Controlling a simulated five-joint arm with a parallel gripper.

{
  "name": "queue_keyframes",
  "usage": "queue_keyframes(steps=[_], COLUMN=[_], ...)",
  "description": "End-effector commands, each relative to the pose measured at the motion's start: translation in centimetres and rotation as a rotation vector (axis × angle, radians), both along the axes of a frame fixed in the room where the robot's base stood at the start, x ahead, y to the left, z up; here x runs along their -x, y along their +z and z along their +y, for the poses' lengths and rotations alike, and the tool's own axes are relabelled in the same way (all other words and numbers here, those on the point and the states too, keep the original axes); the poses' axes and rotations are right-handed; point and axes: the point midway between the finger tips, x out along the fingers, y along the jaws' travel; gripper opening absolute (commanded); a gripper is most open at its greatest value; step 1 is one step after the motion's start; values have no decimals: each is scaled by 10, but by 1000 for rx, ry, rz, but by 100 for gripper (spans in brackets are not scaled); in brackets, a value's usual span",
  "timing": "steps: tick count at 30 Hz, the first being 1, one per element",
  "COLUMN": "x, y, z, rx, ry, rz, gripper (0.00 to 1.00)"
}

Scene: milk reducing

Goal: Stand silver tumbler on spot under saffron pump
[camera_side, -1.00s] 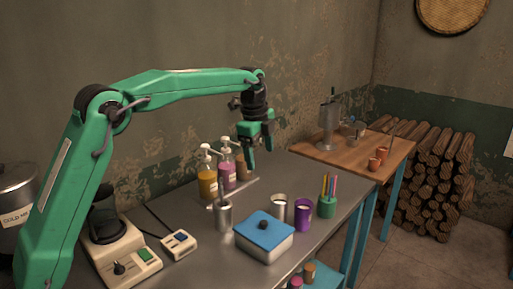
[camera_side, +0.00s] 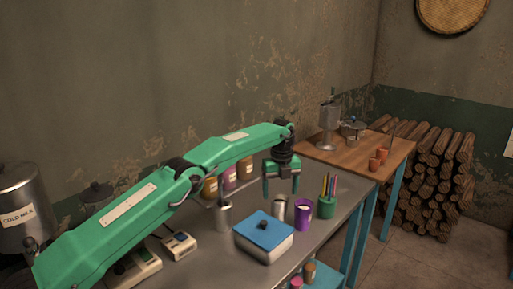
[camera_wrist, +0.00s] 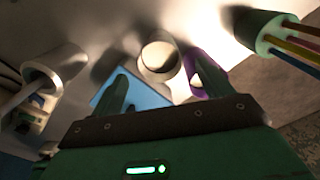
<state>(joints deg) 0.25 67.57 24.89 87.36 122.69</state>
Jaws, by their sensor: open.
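The silver tumbler (camera_side: 279,211) stands upright on the metal bench, behind the blue-lidded box; in the wrist view its round mouth (camera_wrist: 160,55) faces me. My gripper (camera_side: 281,190) hangs over it, open and empty, pointing down. In the wrist view the tumbler lies between and a little beyond the two fingers (camera_wrist: 161,68). The saffron pump bottle (camera_side: 210,188) stands toward the back wall, its top hidden by my arm. I cannot make out the spot under it.
A metal cup holding a stick (camera_side: 223,216) stands left of the blue-lidded box (camera_side: 264,238). A purple cup (camera_side: 303,218) is close on the tumbler's right, then a green pencil holder (camera_side: 326,207). A pink bottle (camera_side: 229,178) stands beside the saffron one.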

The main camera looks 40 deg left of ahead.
Motion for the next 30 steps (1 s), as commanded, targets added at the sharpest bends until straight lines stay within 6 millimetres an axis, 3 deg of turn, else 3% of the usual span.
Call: queue_keyframes(steps=[30], x=[-1], y=[-40], z=[0], rx=[-1], ry=[-15], rz=[4], gripper=[79])
